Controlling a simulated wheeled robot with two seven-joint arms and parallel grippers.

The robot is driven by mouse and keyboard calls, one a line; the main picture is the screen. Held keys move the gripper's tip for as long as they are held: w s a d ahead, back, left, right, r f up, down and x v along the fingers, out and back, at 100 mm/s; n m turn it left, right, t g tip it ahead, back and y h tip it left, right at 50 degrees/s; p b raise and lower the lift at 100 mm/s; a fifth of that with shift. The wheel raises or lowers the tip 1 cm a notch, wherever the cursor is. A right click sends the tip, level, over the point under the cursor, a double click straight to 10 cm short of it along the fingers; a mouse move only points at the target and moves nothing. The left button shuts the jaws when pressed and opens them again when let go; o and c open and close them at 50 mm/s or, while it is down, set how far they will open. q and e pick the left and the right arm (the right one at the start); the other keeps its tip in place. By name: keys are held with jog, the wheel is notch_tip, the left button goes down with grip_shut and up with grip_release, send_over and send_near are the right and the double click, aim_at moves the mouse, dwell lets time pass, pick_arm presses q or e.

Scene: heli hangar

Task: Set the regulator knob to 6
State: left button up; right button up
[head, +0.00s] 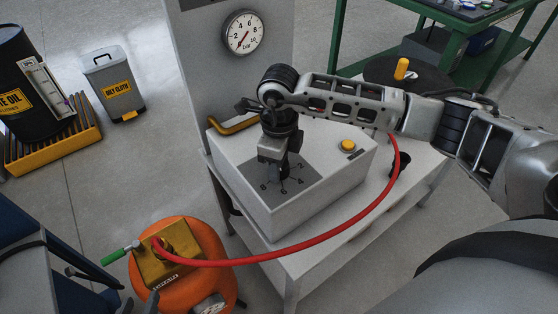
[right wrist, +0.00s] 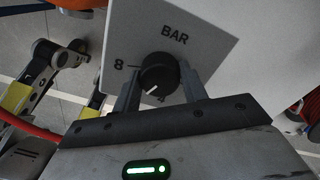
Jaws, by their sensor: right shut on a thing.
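The black regulator knob (right wrist: 159,74) shows in the right wrist view on a grey plate (right wrist: 190,25) marked BAR. Its white pointer line points down and left, between the 8 at its left and a partly hidden digit below it. In the head view the knob is hidden under my right gripper (head: 274,176), which points down at the dark scale plate on the white box (head: 333,181). In the right wrist view my right gripper (right wrist: 160,88) has a finger on each side of the knob and is shut on it.
A round bar gauge (head: 243,33) with a red needle hangs on the grey panel behind. A yellow button (head: 348,146) sits on the box. A red hose (head: 330,237) curves in front to an orange tank (head: 212,243). A green table (head: 478,14) stands at the back.

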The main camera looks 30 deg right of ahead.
jog(key=o, duration=1)
jog(key=shift+c, duration=0.2)
jog(key=shift+r, duration=0.15)
notch_tip(320, 180, up, 16)
